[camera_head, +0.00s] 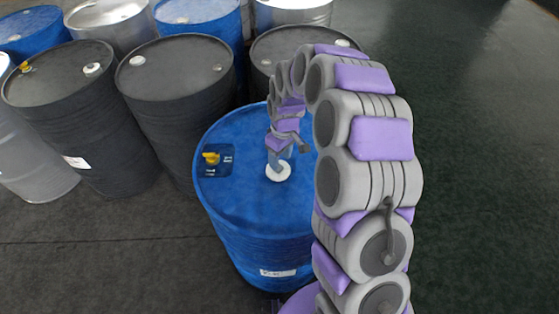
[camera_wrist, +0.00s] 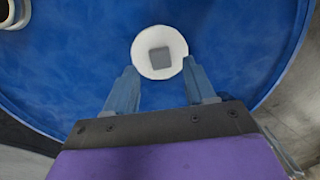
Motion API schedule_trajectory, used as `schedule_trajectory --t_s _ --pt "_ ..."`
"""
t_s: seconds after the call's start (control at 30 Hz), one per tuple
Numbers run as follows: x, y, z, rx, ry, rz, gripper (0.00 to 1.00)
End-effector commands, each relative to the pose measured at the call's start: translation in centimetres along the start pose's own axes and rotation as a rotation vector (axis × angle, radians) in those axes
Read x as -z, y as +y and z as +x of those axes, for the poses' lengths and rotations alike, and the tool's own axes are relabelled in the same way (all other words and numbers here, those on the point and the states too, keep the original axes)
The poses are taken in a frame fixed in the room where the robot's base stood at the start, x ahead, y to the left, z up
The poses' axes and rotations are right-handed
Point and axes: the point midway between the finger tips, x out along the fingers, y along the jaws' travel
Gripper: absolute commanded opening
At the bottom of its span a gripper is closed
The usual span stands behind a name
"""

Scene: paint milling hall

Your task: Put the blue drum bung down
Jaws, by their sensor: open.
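The bung is a white disc with a grey square centre (camera_wrist: 160,65). It lies on the top of the blue drum (camera_head: 235,190), and its white rim also shows in the head view (camera_head: 279,177). My gripper (camera_wrist: 161,78) is open, with one blue-grey finger on each side of the bung's near edge. The fingers look apart from the bung, though the exact gap is hard to judge. In the head view my gripper (camera_head: 279,160) points down over the bung and hides part of it.
A yellow tap (camera_head: 211,158) sits on a dark blue patch on the same drum top, left of the bung. Black drums (camera_head: 175,90) stand close behind and left. More blue and silver drums stand at the back. The dark floor (camera_head: 480,150) to the right is clear.

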Motion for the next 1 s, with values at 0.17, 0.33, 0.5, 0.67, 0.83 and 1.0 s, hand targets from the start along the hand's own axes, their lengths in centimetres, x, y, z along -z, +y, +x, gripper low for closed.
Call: schedule_trajectory --t_s 0.17,0.33,0.5,0.67,0.83,1.0 --pt "0.1 0.1 -4.1 -0.003 0.005 0.001 0.55" --pt "0.0 0.0 -7.2 -0.001 0.002 0.001 0.55" --pt "0.0 0.0 -8.5 0.001 0.000 0.000 0.55" --pt "-0.1 -0.1 -8.7 0.002 -0.002 0.002 0.55" --pt "-2.0 -1.5 -10.7 0.005 0.000 0.039 0.55" --pt "-6.3 -4.7 -14.0 0.013 -0.011 0.125 0.55"
